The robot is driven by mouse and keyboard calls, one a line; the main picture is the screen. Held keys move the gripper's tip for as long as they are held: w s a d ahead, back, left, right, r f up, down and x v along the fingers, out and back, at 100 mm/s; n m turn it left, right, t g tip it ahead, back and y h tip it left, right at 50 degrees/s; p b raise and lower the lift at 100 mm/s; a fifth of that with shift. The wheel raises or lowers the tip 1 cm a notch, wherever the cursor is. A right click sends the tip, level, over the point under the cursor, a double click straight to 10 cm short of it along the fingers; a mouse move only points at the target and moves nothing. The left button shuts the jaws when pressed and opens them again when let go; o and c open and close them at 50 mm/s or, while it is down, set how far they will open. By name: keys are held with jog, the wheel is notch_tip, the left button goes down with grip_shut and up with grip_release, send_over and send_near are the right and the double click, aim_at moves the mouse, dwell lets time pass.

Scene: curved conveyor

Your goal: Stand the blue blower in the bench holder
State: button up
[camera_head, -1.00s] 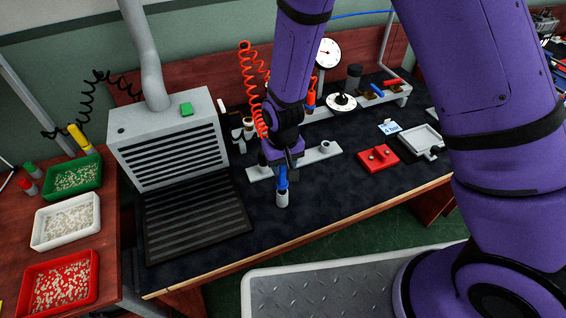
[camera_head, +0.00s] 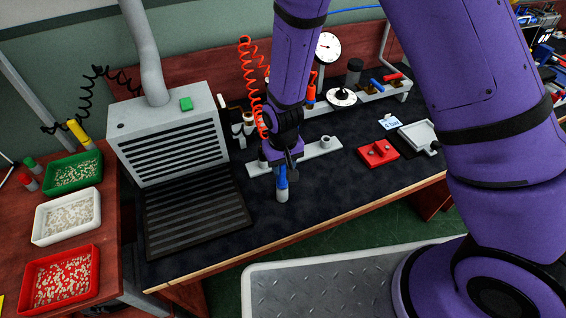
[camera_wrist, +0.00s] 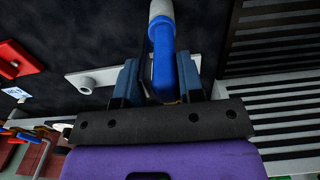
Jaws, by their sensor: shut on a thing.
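My gripper (camera_head: 281,166) is shut on the blue blower (camera_head: 282,179), which hangs roughly upright with its pale grey end (camera_head: 282,195) downward over the dark bench mat. In the wrist view the blower (camera_wrist: 163,50) lies between the two fingers of my gripper (camera_wrist: 160,78), its grey end pointing away. The bench holder looks to be the pale grey bar (camera_head: 300,157) behind the blower, with a round open cup (camera_head: 326,142) near its right end; it also shows in the wrist view (camera_wrist: 105,76). My gripper hides part of the bar's left end.
A grey vented box (camera_head: 168,130) with a slotted black panel stands to the left. An orange coiled hose (camera_head: 247,75) hangs close behind my gripper. A red block (camera_head: 378,153) and a grey tray (camera_head: 418,136) lie to the right. The mat in front of the bar is mostly clear.

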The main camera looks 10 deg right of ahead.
jog(key=shift+f, duration=0.4)
jog(key=o, duration=0.8)
notch_tip(320, 180, up, 11)
jog(key=shift+f, duration=0.1)
dwell(0.5)
